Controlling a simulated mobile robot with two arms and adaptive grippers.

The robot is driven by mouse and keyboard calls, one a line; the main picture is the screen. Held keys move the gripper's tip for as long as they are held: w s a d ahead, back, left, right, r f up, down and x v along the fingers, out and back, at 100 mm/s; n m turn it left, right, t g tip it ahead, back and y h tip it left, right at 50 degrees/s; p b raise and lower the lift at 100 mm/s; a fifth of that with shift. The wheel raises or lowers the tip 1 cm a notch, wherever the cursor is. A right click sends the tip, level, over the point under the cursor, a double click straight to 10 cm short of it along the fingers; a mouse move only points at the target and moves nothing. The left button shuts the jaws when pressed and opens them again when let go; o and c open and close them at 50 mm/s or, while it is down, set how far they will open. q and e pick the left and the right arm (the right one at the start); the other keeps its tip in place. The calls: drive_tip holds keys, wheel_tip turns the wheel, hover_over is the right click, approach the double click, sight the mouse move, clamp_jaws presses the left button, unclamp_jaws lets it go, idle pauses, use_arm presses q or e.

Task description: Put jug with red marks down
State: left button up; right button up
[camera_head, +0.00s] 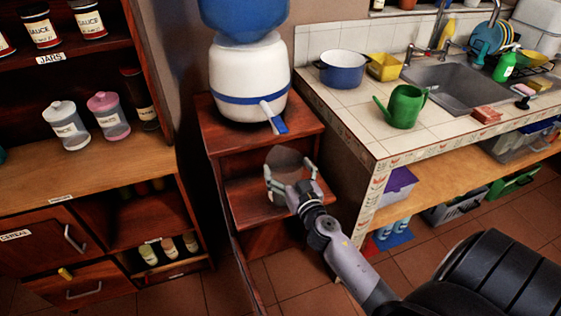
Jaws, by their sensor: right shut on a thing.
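My right gripper (289,174) reaches in from the lower right, its fingers around a grey-brown, see-through, rounded vessel (285,158). This looks like the jug, but no red marks can be made out on it from here. The gripper is shut on it. The jug is at the lower shelf (243,200) of a small dark wood stand, below the white and blue water dispenser (247,80). I cannot tell whether its base touches the shelf, as the gripper hides its lower part. My left gripper is not in view.
The dispenser's blue tap (279,125) sticks out above the jug. On the right is a tiled counter with a green watering can (400,107), a blue pot (342,69) and a sink (455,83). On the left, a wooden cabinet holds jars (66,125).

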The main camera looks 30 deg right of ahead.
sight(278, 160)
drive_tip(key=x, duration=0.5)
drive_tip(key=shift+w, duration=0.2)
drive_tip(key=shift+f+b, duration=1.05)
drive_tip(key=shift+f, duration=0.65)
drive_tip(key=shift+f, duration=0.15)
drive_tip(key=o, duration=1.4)
